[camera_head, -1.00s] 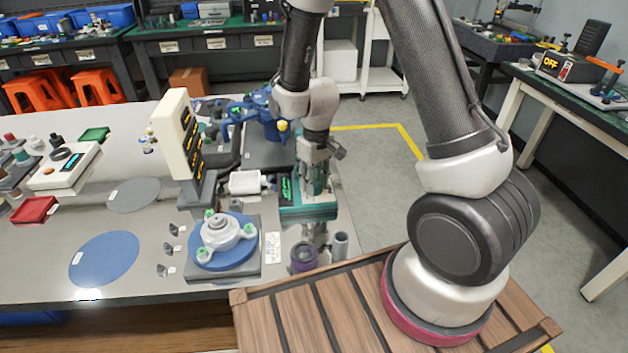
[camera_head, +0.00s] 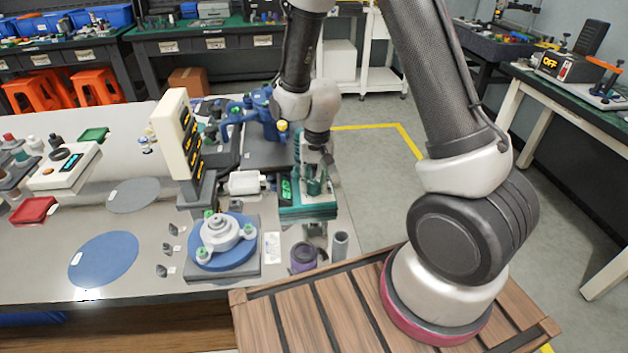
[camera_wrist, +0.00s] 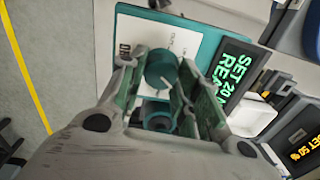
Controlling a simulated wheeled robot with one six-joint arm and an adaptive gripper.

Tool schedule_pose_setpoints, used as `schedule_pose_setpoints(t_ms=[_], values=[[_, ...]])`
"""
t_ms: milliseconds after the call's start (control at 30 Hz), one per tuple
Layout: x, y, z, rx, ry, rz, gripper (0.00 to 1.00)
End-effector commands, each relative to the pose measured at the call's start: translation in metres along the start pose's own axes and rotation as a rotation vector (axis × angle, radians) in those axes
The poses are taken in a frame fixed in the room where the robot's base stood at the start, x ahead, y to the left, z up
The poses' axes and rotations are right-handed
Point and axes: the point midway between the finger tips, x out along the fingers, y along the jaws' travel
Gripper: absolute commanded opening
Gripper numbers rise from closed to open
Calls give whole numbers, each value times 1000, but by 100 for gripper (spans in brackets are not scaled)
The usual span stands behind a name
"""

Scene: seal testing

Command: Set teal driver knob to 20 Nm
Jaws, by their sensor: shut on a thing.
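The teal driver unit (camera_head: 308,211) stands at the right end of the bench. It also shows in the wrist view (camera_wrist: 205,30), with a white label card and a black display (camera_wrist: 236,72). The green text reads "SET 20" with an "N" partly cut, above "REA", the rest cut off. The round teal knob (camera_wrist: 160,67) has a pale pointer line. My gripper (camera_wrist: 157,76) is shut on the knob, one finger on each side. In the head view my gripper (camera_head: 316,178) is over the unit, and the knob is hidden there.
A cream tower with dark displays (camera_head: 178,135) and a blue round fixture (camera_head: 222,258) stand left of the unit. A purple-rimmed cup (camera_head: 303,257) and a grey cylinder (camera_head: 340,245) stand close in front.

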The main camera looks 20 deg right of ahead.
Motion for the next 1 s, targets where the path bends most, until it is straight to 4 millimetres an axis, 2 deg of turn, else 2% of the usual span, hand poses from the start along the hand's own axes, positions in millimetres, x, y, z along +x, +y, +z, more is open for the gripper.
schedule_pose_setpoints(t_ms=[567, 600, 700, 1000], values=[[0, 0, 0, 39, 2, 0, 9], [0, 0, 0, 38, 2, 0, 36], [0, 0, 0, 38, 2, 0, 54], [0, 0, 0, 38, 2, 0, 54]])
